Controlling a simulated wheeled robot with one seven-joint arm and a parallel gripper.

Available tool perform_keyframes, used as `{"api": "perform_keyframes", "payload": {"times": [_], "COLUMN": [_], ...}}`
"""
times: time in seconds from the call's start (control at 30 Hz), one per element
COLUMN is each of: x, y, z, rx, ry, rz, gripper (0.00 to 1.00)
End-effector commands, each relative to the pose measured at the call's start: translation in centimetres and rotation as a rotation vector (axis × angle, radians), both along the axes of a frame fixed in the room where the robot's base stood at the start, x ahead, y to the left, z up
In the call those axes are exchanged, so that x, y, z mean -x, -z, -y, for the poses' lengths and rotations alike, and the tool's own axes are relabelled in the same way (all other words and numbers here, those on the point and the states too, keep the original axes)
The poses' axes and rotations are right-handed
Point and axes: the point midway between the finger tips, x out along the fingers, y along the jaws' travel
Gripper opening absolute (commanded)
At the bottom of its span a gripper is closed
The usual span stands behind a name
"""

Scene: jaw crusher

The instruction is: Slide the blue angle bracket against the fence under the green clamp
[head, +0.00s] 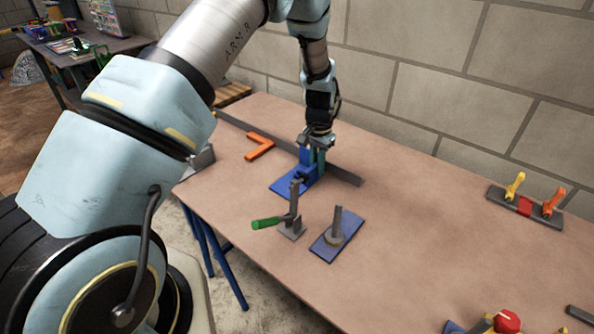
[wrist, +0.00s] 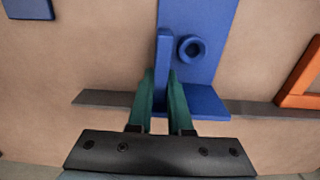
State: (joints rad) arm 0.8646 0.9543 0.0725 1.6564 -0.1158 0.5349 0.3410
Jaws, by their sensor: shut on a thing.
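The blue angle bracket (head: 290,180) lies on the table by the long grey fence (head: 345,175); it also shows in the wrist view (wrist: 200,60). It has a flat plate with a round boss or hole, an upright rib and a raised end at the fence line. I cannot tell whether that end touches the fence. My gripper (head: 317,158) is shut on the upright rib, its teal fingers on either side in the wrist view (wrist: 161,85). The green-handled clamp (head: 292,226) stands just in front of the bracket, its bar upright and its green handle pointing left.
An orange square (head: 259,146) lies near the fence, left of the bracket. A blue plate with a grey post (head: 336,238) stands right of the clamp. A rack with yellow and orange clamps (head: 525,206) is at the right. The table between is clear.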

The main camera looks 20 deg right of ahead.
Motion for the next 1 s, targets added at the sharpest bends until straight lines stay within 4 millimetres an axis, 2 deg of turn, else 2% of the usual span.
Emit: {"api": "perform_keyframes", "payload": {"times": [1.0], "x": [4.1], "y": [0.0], "z": [2.3], "rx": [0.0], "ry": [0.002], "rz": [-0.001], "gripper": [0.0]}}
